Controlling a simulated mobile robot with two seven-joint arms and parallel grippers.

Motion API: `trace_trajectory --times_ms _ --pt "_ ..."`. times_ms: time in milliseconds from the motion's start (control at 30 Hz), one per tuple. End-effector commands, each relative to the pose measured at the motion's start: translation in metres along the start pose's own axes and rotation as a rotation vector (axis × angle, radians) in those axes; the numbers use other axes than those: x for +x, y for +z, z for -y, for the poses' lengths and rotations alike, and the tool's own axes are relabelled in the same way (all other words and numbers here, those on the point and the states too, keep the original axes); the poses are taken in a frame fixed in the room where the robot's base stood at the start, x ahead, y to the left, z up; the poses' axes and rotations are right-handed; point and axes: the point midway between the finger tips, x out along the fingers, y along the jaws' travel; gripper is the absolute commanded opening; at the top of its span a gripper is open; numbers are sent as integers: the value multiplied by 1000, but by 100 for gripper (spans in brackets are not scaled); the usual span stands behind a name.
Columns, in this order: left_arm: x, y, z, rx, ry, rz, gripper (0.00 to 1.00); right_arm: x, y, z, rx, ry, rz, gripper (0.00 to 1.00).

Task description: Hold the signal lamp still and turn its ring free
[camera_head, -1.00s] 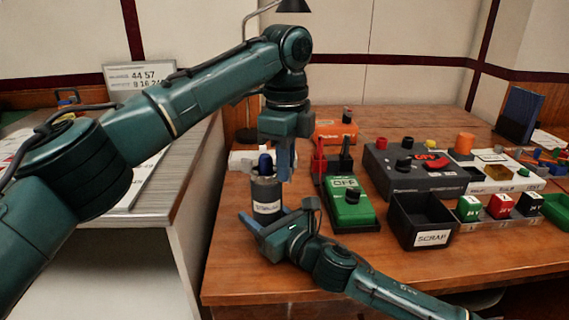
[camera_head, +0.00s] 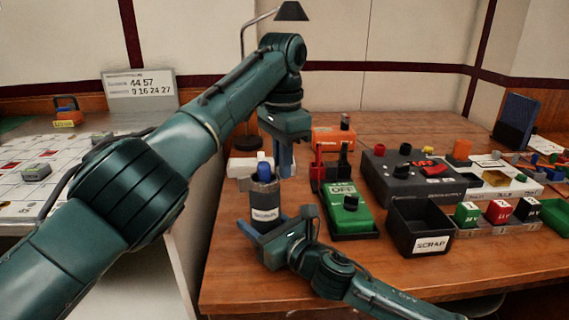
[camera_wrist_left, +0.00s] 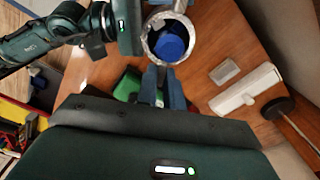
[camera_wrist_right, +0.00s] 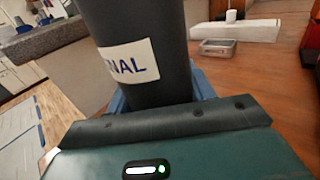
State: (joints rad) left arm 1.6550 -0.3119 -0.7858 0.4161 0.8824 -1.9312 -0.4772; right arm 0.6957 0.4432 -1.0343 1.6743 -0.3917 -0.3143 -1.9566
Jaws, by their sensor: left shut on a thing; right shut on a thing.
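The signal lamp is a dark grey upright cylinder (camera_head: 265,197) with a white label and a blue dome (camera_head: 264,171), near the table's left edge. In the left wrist view a pale metal ring (camera_wrist_left: 148,44) surrounds the blue dome (camera_wrist_left: 171,47). My left gripper (camera_head: 284,170) points down at the lamp's top right; its fingers (camera_wrist_left: 163,72) are shut on the ring's near edge. My right gripper (camera_head: 267,228) is shut on the lower body from the front. In the right wrist view the dark body (camera_wrist_right: 140,60) stands between its fingers, partly hiding them.
Just right of the lamp stand a green box (camera_head: 350,212) and an orange device (camera_head: 334,139). A black SCRAP bin (camera_head: 420,222) and a dark control box (camera_head: 385,178) lie farther right. A light worktop (camera_head: 50,185) is at the left. The front table edge is mostly clear.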

Motion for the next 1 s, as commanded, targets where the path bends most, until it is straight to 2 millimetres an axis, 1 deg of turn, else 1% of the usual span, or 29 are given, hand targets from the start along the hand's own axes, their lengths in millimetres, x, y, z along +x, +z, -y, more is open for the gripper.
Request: trace_trajectory --times_ms 200,433,667,1000 --pt "-2 0 6 -163 -3 -3 0 0 2 -2 -4 6 4 12" --pt "-2 1 11 -278 -4 -4 0 0 1 -3 -5 6 4 12" --pt "-2 2 13 -330 -5 -4 0 0 1 -3 -5 7 3 12" --pt "-2 2 14 -340 -6 -5 0 0 1 -3 -5 7 4 12"
